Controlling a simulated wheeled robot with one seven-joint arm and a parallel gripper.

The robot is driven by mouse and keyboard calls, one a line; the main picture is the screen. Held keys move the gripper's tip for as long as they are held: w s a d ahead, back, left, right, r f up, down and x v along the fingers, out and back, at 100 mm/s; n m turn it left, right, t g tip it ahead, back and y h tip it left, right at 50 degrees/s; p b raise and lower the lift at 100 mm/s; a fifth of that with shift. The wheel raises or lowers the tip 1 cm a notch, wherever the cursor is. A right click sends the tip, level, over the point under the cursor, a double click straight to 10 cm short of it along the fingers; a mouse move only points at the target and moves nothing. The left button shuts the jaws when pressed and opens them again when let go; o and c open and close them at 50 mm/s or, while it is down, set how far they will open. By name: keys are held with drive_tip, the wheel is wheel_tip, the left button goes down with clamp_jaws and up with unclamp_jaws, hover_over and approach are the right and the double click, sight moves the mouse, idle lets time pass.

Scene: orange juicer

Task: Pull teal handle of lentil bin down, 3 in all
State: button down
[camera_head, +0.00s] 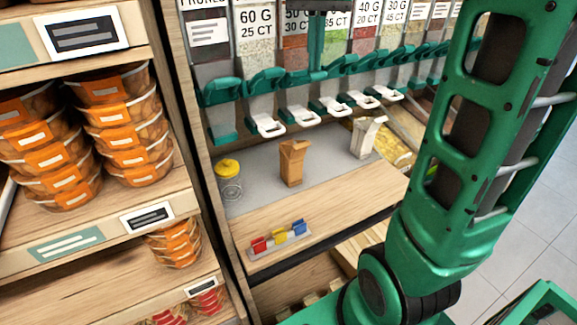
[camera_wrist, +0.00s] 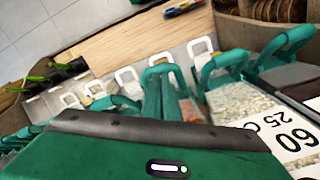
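A row of clear dispenser bins stands at the back in the head view, with teal handles and mostly white spouts below. The bin names are cut off or too small, so I cannot tell for sure which holds lentils. One bin of reddish-brown contents (camera_head: 294,53) is marked 50 and 30 CT. Its teal handle (camera_head: 293,79) is partly beside my gripper (camera_head: 317,62), which hangs down in front of the row. In the wrist view my gripper (camera_wrist: 161,100) is close to a teal handle; contact and finger gap cannot be told. Another teal handle (camera_wrist: 222,65) is beside it.
A wooden counter (camera_head: 330,200) with a grey mat (camera_head: 260,185) lies below the bins. On it are a brown paper bag (camera_head: 292,163), a white bag (camera_head: 366,138), a yellow-lidded jar (camera_head: 229,180) and coloured clips (camera_head: 280,236). Shelves of stacked orange-labelled tubs (camera_head: 128,120) stand at left.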

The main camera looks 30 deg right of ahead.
drive_tip(key=shift+s+f, duration=0.15)
drive_tip(key=shift+f, duration=0.55)
drive_tip(key=shift+s+f, duration=0.15)
drive_tip(key=shift+f, duration=0.5)
drive_tip(key=shift+r, duration=0.1)
drive_tip(key=shift+w+r, duration=0.15)
drive_tip(key=shift+r, duration=0.85)
drive_tip(key=shift+w+r, duration=0.2)
drive_tip(key=shift+r, duration=0.75)
drive_tip(key=shift+w+r, duration=0.15)
drive_tip(key=shift+r, duration=0.85)
drive_tip(key=shift+f, duration=0.1)
drive_tip(key=shift+s+f, duration=0.15)
drive_tip(key=shift+f, duration=0.85)
drive_tip(key=shift+s+f, duration=0.2)
drive_tip(key=shift+f, duration=0.75)
drive_tip(key=shift+s+f, duration=0.15)
drive_tip(key=shift+f, duration=0.85)
